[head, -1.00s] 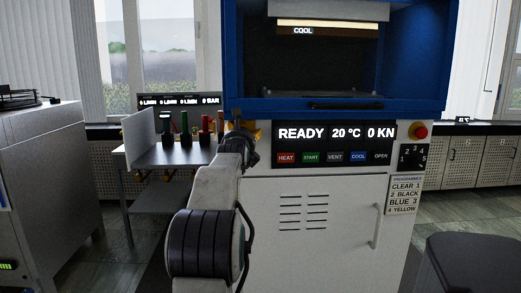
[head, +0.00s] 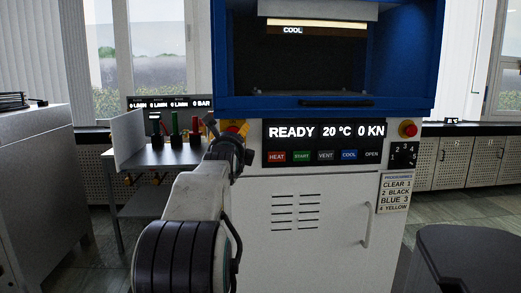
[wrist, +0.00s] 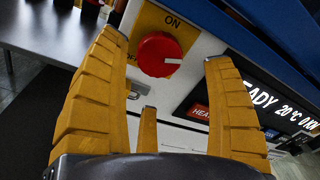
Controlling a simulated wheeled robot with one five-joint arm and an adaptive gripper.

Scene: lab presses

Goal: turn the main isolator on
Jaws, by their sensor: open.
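The main isolator is a red round knob (wrist: 160,54) on a yellow plate (wrist: 186,24) marked ON at the top. The knob's white mark points to the right in the wrist view, not at the ON label. In the head view the yellow plate (head: 238,127) shows at the press's left edge, and my arm hides the knob. My gripper (wrist: 165,48) is open, its yellow fingers spread to either side of the knob in the picture. I see no contact. Part of the plate's left side is hidden behind a finger.
The press display (head: 323,132) reads READY, 20 °C, 0 KN, with a button row below. A red button (head: 408,129) sits at the right. A side table (head: 160,156) with black, green and red valve handles stands left. A dark stool (head: 470,262) is at right front.

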